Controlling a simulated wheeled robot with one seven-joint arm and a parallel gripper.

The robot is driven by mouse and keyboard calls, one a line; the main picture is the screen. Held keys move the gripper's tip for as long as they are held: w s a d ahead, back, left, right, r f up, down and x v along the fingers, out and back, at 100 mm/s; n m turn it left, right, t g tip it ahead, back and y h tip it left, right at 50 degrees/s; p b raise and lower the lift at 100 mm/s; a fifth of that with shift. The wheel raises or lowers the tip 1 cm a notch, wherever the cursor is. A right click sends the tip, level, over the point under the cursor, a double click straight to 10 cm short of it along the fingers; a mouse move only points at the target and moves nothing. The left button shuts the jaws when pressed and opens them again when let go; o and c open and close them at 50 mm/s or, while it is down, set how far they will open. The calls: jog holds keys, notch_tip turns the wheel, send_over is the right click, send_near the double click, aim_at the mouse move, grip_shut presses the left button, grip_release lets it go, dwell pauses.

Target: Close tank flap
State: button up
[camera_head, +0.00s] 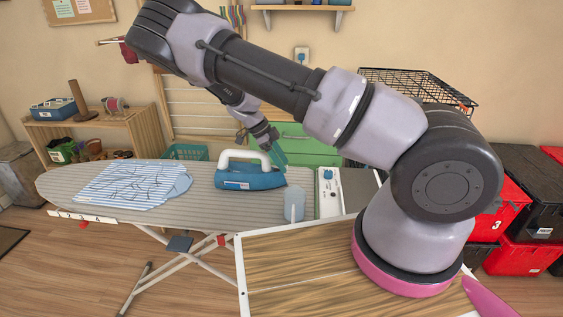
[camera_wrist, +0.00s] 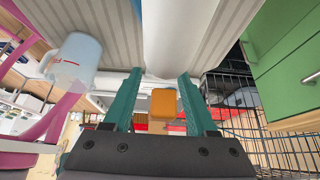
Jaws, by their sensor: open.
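The steam iron (camera_head: 250,178), blue with a white handle, stands on the ironing board. My gripper (camera_head: 274,150), with teal fingers, is just behind the iron's right end, close to its handle. In the wrist view my gripper (camera_wrist: 161,76) is open, its two fingers apart. A broad white shape (camera_wrist: 175,35), likely the iron's handle, lies past the fingertips. A small orange piece (camera_wrist: 163,103) shows between the fingers; I cannot tell whether it is the flap or something behind. I cannot make out the tank flap in the head view.
The ironing board (camera_head: 60,187) carries a striped shirt (camera_head: 130,185) at the left. A pale blue jug (camera_head: 294,204) stands right of the iron; it also shows in the wrist view (camera_wrist: 75,60). A green cabinet (camera_head: 300,143) and a wire basket (camera_head: 418,88) are behind.

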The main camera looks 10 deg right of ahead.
jog(key=v, duration=1)
jog(key=shift+a+r, duration=0.25)
jog(key=shift+r, duration=0.05)
